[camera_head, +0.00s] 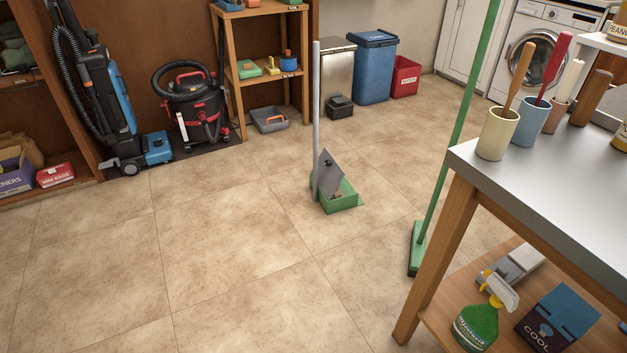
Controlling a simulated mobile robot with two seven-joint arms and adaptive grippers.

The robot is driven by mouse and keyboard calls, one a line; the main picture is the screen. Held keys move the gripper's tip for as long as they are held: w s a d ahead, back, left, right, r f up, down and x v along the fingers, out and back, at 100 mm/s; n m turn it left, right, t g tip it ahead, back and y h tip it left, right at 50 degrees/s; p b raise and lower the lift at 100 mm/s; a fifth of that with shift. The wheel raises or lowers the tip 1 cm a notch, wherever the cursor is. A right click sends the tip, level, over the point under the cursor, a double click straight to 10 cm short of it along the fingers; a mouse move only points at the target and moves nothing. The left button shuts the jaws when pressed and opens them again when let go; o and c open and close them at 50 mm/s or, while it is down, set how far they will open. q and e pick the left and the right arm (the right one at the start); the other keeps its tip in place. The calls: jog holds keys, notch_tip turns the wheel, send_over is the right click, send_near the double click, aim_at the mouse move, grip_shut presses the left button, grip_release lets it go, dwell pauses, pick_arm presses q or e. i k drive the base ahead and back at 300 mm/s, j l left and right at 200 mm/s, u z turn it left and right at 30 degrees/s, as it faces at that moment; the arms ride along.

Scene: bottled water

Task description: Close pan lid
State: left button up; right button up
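A green dustpan (340,199) stands on the tiled floor near the middle of the view. Its grey lid (329,174) is tilted up, open, at a steep angle above the pan. Some small brownish matter shows in the pan under the lid, too small to make out. A long grey handle (316,110) rises upright from the pan's left side. Neither of my grippers is in view.
A green broom (416,250) stands upright beside a metal-topped table (560,186) at right, which holds cups with handles. Vacuums (192,108), a shelf (267,75), and bins (373,70) line the back. Floor left of and before the pan is clear.

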aim_at(330, 174)
jog(key=i+j+z, duration=0.2)
jog(key=i+j, duration=1.15)
jog(key=i+j+z, duration=0.15)
jog(key=i+j, duration=0.45)
jog(key=j, duration=0.15)
